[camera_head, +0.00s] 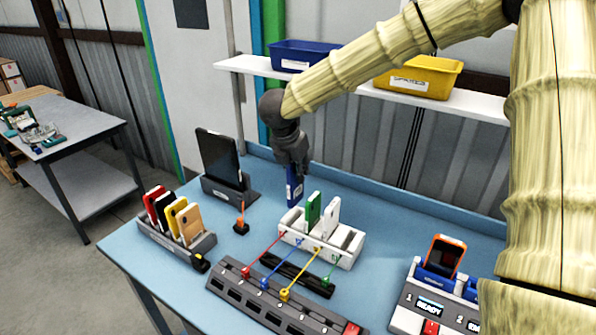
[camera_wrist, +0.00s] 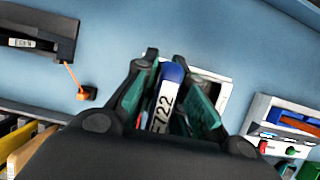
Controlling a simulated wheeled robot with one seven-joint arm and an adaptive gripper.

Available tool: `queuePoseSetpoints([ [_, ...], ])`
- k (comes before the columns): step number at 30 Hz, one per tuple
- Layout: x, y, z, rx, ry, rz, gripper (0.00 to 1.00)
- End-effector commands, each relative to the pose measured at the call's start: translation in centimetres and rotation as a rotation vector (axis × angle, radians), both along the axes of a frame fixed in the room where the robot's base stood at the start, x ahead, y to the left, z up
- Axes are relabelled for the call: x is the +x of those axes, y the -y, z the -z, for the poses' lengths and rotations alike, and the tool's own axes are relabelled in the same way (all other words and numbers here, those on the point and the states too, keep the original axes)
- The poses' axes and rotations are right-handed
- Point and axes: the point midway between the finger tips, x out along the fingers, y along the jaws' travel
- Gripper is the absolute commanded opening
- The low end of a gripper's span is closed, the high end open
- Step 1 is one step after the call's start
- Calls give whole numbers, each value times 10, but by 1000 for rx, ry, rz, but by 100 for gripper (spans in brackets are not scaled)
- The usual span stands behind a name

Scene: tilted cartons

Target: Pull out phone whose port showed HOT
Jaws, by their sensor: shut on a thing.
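My gripper (camera_head: 291,160) is shut on a blue phone (camera_head: 295,188) with a white label. It holds the phone upright at the left end of the white dock (camera_head: 346,258); I cannot tell whether its lower end is clear of the slot. In the wrist view the blue phone (camera_wrist: 170,76) sits between the fingers (camera_wrist: 168,90), its label ending in "722". A green phone (camera_head: 313,208) and a white phone (camera_head: 331,216) stand in the dock. Red, blue, yellow and green cables run from the dock to a grey port strip (camera_head: 235,291). No HOT sign is readable.
A grey rack (camera_head: 177,244) at left holds several phones. A dark tablet (camera_head: 219,157) stands behind it, near a small orange-stemmed item (camera_head: 241,222). At right, a station (camera_head: 411,300) reads READY at 1 and holds an orange phone (camera_head: 445,256). Bins sit on the shelf behind.

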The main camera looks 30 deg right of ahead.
Motion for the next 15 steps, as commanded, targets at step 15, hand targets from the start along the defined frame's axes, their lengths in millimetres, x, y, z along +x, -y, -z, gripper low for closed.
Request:
queuePoseSetpoints([
  [15, 0, 0, -9, 0, 0, 0, 0],
])
